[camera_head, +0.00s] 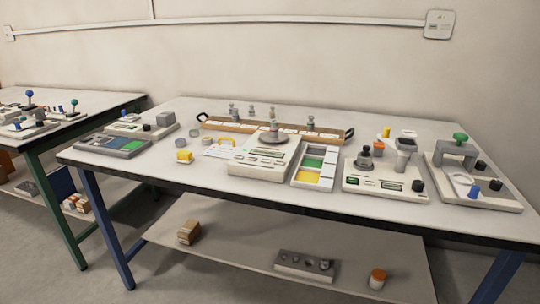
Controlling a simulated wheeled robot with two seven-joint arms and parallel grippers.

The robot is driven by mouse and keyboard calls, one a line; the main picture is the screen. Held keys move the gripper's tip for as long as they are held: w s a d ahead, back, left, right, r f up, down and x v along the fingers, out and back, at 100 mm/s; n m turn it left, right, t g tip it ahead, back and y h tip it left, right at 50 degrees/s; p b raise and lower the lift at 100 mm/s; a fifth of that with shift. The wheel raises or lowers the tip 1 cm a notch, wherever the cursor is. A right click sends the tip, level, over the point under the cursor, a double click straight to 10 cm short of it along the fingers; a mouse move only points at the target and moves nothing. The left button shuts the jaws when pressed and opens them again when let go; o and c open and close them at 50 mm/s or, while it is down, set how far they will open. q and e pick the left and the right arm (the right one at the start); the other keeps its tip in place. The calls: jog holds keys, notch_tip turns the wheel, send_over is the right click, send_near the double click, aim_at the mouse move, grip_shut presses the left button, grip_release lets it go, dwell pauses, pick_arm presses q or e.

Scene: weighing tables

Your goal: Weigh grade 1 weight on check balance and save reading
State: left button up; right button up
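A white balance (258,170) with a round grey pan (272,138) stands near the middle of the table. A small metal weight shows at the pan, apparently standing on it. Several knobbed metal weights, one of them here (310,123), stand in a long wooden tray (215,124) behind it. A second white instrument (385,190) to the right carries a dark knobbed weight (365,157) and a grey hopper-like part (405,148). Labels are too small to read, so I cannot tell which is the check balance or grade 1 weight. Neither gripper shows.
A panel with green, white and yellow fields (313,165) lies right of the middle balance. A device with a green knob (460,138) stands at far right. Another table (90,101) is left.

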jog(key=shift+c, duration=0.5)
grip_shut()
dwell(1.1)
